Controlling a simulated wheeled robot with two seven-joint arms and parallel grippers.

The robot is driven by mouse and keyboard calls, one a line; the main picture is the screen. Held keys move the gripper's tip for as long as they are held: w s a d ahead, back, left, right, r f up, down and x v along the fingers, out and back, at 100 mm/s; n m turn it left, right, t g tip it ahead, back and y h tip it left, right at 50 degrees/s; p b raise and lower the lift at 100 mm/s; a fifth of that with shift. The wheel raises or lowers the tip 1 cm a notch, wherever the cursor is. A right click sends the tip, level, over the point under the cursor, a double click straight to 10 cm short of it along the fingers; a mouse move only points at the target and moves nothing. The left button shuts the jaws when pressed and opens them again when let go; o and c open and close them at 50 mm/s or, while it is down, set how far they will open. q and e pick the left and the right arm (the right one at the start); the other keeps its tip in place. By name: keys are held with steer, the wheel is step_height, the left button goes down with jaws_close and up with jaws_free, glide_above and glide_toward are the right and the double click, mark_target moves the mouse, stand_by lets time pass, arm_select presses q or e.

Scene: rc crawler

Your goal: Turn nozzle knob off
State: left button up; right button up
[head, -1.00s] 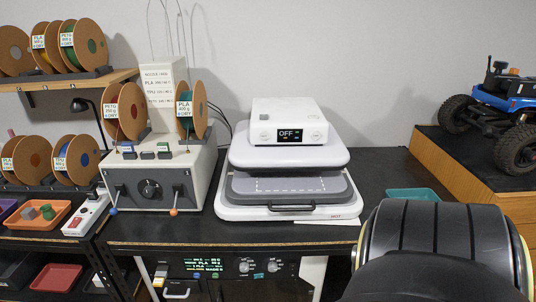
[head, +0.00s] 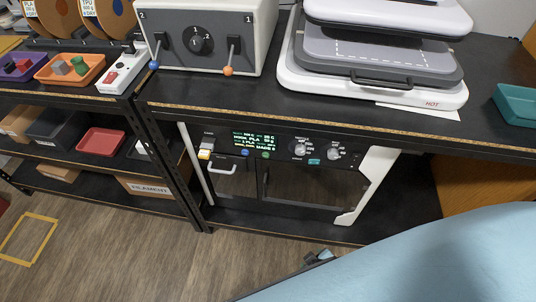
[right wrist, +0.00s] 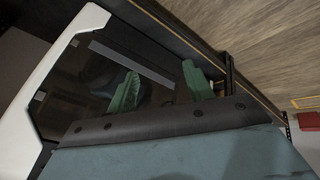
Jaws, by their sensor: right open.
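Two round knobs sit on the front panel of the printer (head: 262,148) under the bench in the head view: a left knob (head: 300,149) and a right knob (head: 334,153). Their small labels are too blurred to say surely which is the nozzle knob or where each points. My right gripper (right wrist: 160,72) shows two green fingers, spread and empty, in front of the printer's dark front window in the right wrist view. In the head view only a small dark part of it shows at bottom centre, below the printer and apart from the knobs. My left gripper is not in view.
The bench edge (head: 330,117) overhangs the panel. A control box (head: 205,35) and a heat press (head: 375,65) stand on the bench. A teal tray (head: 515,103) is at right. My light blue arm covers the lower right. Floor before the printer is open.

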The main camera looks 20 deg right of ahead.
steer(key=w+r+t+h+b, duration=0.1)
steer(key=w+r+t+b, duration=0.15)
steer(key=w+b, duration=0.35)
steer(key=m+t+h+b, duration=0.6)
steer(key=m+t+b, duration=0.15)
steer(key=b, duration=0.25)
glide_toward(300, 152)
steer(key=shift+n, duration=0.25)
steer(key=x, duration=0.7)
steer(key=shift+w+d+f+b, duration=0.1)
steer(key=shift+d+b, duration=0.05)
steer(key=shift+b, duration=0.15)
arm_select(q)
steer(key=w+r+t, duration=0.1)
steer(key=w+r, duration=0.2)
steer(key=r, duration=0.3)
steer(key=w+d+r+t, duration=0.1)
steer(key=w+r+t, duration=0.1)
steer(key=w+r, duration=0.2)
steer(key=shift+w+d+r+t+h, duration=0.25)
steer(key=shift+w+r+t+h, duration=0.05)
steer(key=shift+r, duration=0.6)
arm_select(e)
steer(key=shift+w+d, duration=0.3)
steer(key=shift+w, duration=0.25)
steer(key=shift+c, duration=0.4)
steer(key=c, duration=0.9)
